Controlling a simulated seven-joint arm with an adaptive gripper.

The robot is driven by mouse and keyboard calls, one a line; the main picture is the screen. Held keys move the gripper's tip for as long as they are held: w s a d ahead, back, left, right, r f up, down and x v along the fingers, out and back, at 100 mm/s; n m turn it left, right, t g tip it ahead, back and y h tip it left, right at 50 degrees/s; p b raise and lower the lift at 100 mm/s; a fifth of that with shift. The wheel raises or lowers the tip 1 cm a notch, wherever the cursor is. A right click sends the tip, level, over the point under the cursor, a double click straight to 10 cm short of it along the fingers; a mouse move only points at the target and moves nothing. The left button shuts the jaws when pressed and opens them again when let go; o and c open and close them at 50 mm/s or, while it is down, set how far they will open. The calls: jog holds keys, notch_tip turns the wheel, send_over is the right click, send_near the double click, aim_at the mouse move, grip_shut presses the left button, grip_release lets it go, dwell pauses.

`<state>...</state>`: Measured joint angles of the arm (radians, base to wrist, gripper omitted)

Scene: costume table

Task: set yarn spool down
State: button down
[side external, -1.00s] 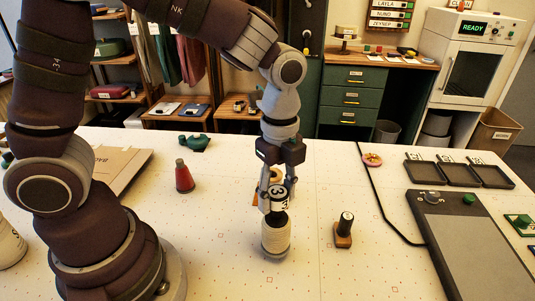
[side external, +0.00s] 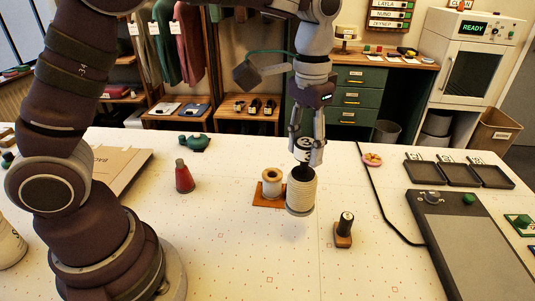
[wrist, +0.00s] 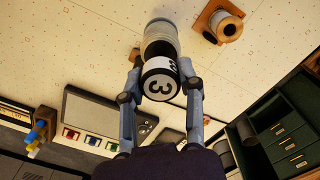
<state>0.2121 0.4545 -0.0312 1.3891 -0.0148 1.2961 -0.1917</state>
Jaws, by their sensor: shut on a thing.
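The spool also shows in the wrist view (wrist: 160,42), where the cap's 3 faces the camera. Its lower end appears to be just above the white table (side external: 230,255), but I cannot tell the exact gap. A second, smaller spool (side external: 271,178) stands on a brown square base (side external: 262,199), just left of the held spool in the side view.
A black cable (side external: 385,210) runs past the grey panel (side external: 470,255) and dark trays (side external: 458,174). The front middle of the table is clear.

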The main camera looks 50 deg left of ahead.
jog(key=a, duration=0.6)
jog(key=d, duration=0.5)
jog(key=shift+w, duration=0.1)
jog(key=shift+a, duration=2.45)
jog(key=shift+m, duration=0.3)
jog(key=shift+s+d+r, duration=0.1)
jog(key=shift+s+d, duration=0.05)
jog(key=shift+d, duration=1.4)
jog(key=shift+s+d, duration=0.1)
jog(key=shift+d, duration=1.4)
jog(key=s+m, duration=0.1)
jog(key=m, duration=0.4)
jog(key=s+r+m, duration=0.1)
jog(key=s+m, duration=0.1)
jog(key=m, duration=0.4)
jog(key=s+r+m, duration=0.1)
jog(key=s+m, duration=0.1)
jog(key=m, duration=0.4)
jog(key=shift+s+d+r, duration=0.1)
jog(key=shift+r, duration=0.1)
jog(key=shift+f, duration=0.1)
